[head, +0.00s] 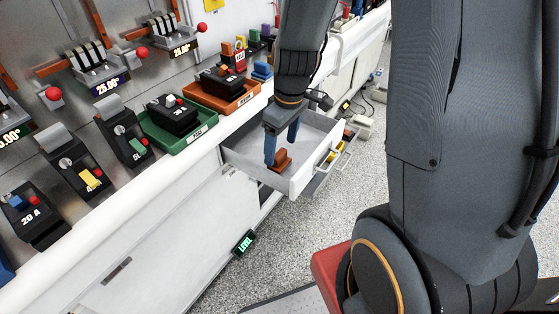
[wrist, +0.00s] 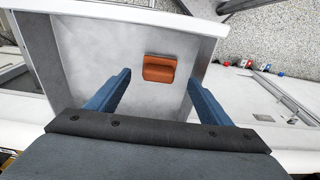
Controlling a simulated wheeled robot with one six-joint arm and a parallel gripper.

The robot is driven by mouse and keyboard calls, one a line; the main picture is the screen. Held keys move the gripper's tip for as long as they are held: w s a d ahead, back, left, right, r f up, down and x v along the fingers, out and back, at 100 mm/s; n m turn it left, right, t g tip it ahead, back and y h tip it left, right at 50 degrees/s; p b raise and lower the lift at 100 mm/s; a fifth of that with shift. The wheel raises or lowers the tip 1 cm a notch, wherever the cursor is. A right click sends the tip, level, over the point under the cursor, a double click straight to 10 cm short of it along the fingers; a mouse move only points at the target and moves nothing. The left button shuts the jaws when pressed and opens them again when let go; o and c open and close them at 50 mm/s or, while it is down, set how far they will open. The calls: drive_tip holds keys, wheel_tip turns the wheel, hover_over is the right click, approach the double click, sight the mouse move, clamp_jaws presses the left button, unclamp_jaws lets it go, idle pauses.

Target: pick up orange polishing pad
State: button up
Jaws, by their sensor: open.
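The orange polishing pad (head: 281,160) lies on the floor of an open white drawer (head: 297,182), near its front. It looks like a small block with a raised part. In the wrist view the pad (wrist: 159,68) lies ahead of the fingers, between their lines and a little right of the middle. My gripper (head: 281,148) is open and empty, with its blue fingers reaching down into the drawer. In the wrist view the gripper (wrist: 160,85) shows both fingers wide apart. I cannot tell the exact height of the fingertips above the pad.
A green tray (head: 181,138) and an orange tray (head: 222,98) holding black breakers sit on the counter. A green-lit LEVEL display (head: 244,243) is below. Speckled floor is open in front.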

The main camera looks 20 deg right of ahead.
sight(280, 153)
drive_tip(key=shift+w+a+f+p, duration=0.1)
drive_tip(key=shift+w+f+p, duration=0.1)
drive_tip(key=shift+f, duration=0.7)
drive_tip(key=shift+w+d+f+p, duration=0.1)
drive_tip(key=shift+f+p, duration=0.15)
drive_tip(key=shift+f, duration=0.6)
drive_tip(key=shift+w+a+f+p, duration=0.1)
drive_tip(key=shift+f+p, duration=0.1)
drive_tip(key=shift+f, duration=0.7)
drive_tip(key=c, duration=1.1)
drive_tip(key=shift+c, duration=0.2)
drive_tip(key=shift+r, duration=0.1)
wheel_tip(280, 153, up, 10)
drive_tip(key=shift+f+b, duration=0.1)
drive_tip(key=shift+b, duration=0.55)
